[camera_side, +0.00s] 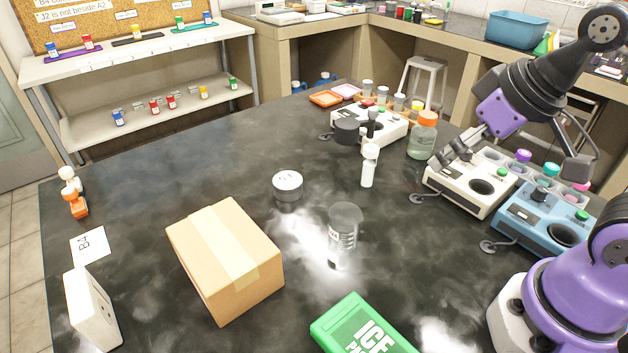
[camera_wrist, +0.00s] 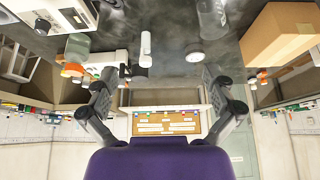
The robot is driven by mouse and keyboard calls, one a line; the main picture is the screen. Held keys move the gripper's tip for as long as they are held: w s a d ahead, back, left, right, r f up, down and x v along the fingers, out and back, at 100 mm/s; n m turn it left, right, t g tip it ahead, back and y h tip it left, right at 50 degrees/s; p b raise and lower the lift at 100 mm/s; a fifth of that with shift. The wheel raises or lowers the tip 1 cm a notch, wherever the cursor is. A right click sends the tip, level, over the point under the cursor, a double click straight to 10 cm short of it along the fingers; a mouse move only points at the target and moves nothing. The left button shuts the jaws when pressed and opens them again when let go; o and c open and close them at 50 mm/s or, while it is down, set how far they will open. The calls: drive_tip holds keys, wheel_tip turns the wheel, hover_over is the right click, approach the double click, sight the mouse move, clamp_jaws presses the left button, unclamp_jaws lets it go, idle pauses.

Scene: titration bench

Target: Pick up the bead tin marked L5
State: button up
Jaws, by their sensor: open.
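A short round grey tin with a pale lid (camera_side: 287,185) stands upright on the dark bench, left of the middle. A round pale-topped tin also shows in the wrist view (camera_wrist: 195,54), above the right fingertip. I cannot read an L5 mark on it or on any other thing. My gripper (camera_side: 456,154) is at the right of the side view, above the white device, well apart from the tin. In the wrist view my gripper (camera_wrist: 159,73) has its two fingers spread wide, with nothing held between them.
A cardboard box (camera_side: 225,258), a clear beaker (camera_side: 343,228) and a white bottle (camera_side: 369,166) stand around the tin. A jar with an orange lid (camera_side: 423,134), a white device (camera_side: 471,187) and a blue device (camera_side: 540,219) stand to the right.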

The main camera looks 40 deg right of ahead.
drive_tip(key=m+t+y, duration=0.1)
drive_tip(key=m+y, duration=0.4)
drive_tip(key=m, duration=0.9)
approach(295, 180)
drive_tip(key=s+r, duration=0.5)
drive_tip(key=s, duration=0.1)
drive_tip(key=w+f+m+t+y, duration=0.35)
drive_tip(key=w+m, duration=0.25)
drive_tip(key=m, duration=0.7)
drive_tip(key=shift+y, duration=0.35)
drive_tip(key=f, duration=0.7)
drive_tip(key=shift+w+f, duration=0.15)
drive_tip(key=shift+w, duration=0.15)
drive_tip(key=shift+m, duration=0.3)
drive_tip(key=x, duration=0.6)
drive_tip(key=shift+w+a+f, duration=0.15)
drive_tip(key=shift+w+a, duration=0.05)
drive_tip(key=shift+w, duration=0.05)
drive_tip(key=c, duration=1.1)
